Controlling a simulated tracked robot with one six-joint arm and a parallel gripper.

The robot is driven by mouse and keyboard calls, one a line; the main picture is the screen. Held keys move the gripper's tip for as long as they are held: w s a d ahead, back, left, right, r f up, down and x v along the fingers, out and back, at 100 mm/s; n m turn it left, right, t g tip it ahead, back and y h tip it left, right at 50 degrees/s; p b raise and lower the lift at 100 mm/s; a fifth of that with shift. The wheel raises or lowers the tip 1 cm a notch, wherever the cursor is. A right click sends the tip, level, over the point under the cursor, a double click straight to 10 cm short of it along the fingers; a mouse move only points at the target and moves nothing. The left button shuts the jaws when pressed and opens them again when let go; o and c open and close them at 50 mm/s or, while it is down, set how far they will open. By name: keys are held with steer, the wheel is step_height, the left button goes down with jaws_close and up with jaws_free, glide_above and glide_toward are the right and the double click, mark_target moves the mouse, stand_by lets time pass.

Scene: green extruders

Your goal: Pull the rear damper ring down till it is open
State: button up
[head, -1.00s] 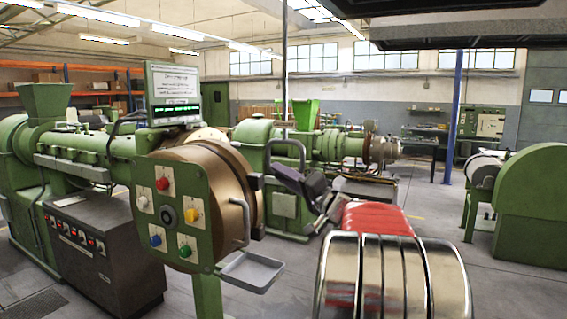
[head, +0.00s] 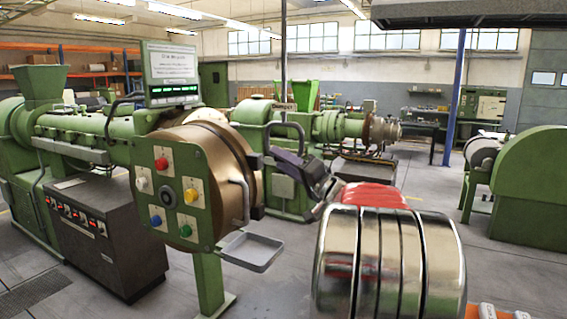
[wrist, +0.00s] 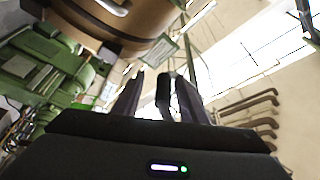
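The bronze drum (head: 222,170) stands behind a green button panel and also shows at the top of the wrist view (wrist: 140,20). A dark grey loop handle (head: 287,125) sticks up at its far right side, seemingly on the rear damper ring, whose edge is mostly hidden. A lighter handle (head: 239,198) sits nearer the panel. My gripper (head: 279,157) is at the lower part of the dark handle. In the wrist view, my two fingers (wrist: 160,98) stand apart with a dark bar (wrist: 163,92) between them, closer to the right finger. Firm contact is not clear.
The green button panel (head: 167,195) and a grey tray (head: 252,251) below it are left of my arm. A display box (head: 172,75) stands above the panel. A green machine (head: 530,185) is at far right. The floor between is clear.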

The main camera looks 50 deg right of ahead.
steer(key=shift+s, duration=0.1)
steer(key=v, duration=1.3)
steer(key=shift+s, duration=0.3)
steer(key=shift+f, duration=0.15)
steer(key=w+a+f+n+g+y, duration=0.2)
steer(key=a+f+g+y, duration=0.1)
steer(key=a, duration=0.7)
steer(key=w+a+f+n+g+y, duration=0.2)
steer(key=a+f+g, duration=0.15)
steer(key=a, duration=0.65)
steer(key=w+a+f+n+g+y, duration=0.1)
steer(key=w+a+f+g+y, duration=0.25)
steer(key=a, duration=0.55)
steer(key=s+a+f+n+g+h, duration=0.4)
steer(key=s+a+f+n+h, duration=0.3)
steer(key=s+a+f, duration=0.5)
steer(key=shift+s+a+g, duration=0.4)
steer(key=shift+s+a, duration=0.8)
steer(key=shift+s, duration=0.7)
steer(key=shift+h, duration=0.25)
